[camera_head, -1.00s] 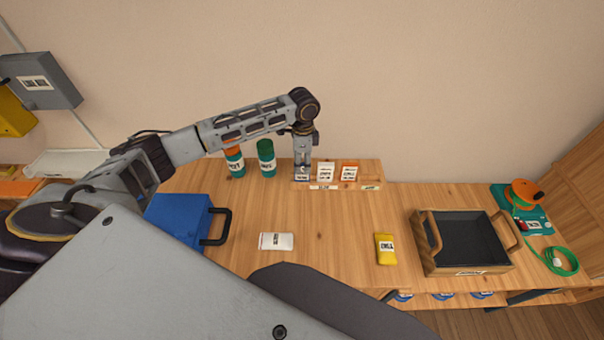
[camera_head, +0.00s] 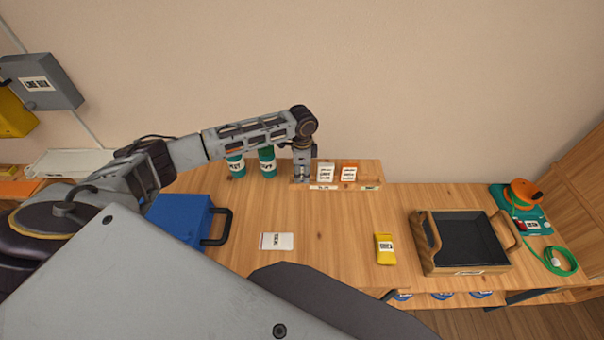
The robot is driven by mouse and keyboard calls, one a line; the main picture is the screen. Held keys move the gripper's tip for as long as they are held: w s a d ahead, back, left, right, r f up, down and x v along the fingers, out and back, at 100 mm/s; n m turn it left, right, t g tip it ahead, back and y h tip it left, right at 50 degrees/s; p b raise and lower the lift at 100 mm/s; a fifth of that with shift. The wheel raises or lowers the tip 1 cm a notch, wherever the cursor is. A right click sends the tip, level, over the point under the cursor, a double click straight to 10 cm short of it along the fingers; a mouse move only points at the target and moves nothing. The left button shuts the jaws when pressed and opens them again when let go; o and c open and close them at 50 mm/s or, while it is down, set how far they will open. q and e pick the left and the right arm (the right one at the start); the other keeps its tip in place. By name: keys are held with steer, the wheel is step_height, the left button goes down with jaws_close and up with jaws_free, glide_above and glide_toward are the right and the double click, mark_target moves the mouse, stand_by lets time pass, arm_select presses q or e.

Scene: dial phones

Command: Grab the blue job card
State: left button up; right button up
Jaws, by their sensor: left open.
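My left gripper (camera_head: 301,174) is open and points down at the left slot of a wooden card rack (camera_head: 371,187) at the back of the bench. Its fingers are low, level with the cards. The blue job card is not clearly visible; the gripper covers the left slot, and I cannot tell whether the fingers touch a card. My right gripper is not in view.
Green bottles (camera_head: 267,162) stand behind my left forearm. A blue toolbox (camera_head: 180,216), a white packet (camera_head: 276,241), a yellow packet (camera_head: 385,249) and a dark wooden-sided tray (camera_head: 427,254) are on the bench. The middle of the bench top is clear.

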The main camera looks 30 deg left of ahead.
arm_select(q)
steer(key=shift+f, duration=0.3)
steer(key=shift+c, duration=0.5)
jaws_close()
